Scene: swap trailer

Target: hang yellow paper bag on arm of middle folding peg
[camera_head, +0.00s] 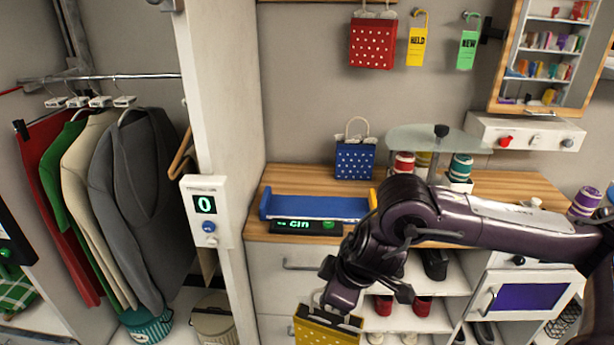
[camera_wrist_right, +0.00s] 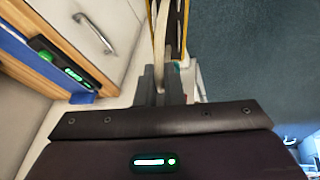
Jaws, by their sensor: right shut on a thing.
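The yellow paper bag (camera_head: 325,332) with white dots is at the bottom centre of the head view, its lower part cut off by the picture edge. My right gripper (camera_head: 335,303) is shut on its top, by the handle, in front of the drawers. In the right wrist view a pale handle strap (camera_wrist_right: 161,40) runs into the jaws (camera_wrist_right: 161,95). On the back wall, a red dotted bag (camera_head: 372,45), a yellow HELD tag (camera_head: 417,47) and a green NEW tag (camera_head: 467,50) hang in a row from pegs. I cannot tell which pegs fold. My left gripper is out of view.
A blue dotted bag (camera_head: 355,162) and a blue tray (camera_head: 315,206) stand on the wooden counter (camera_head: 285,175). A glass shelf (camera_head: 425,140) and spools are right of them. A white post (camera_head: 225,130) with a display and hanging clothes (camera_head: 110,190) are on the left.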

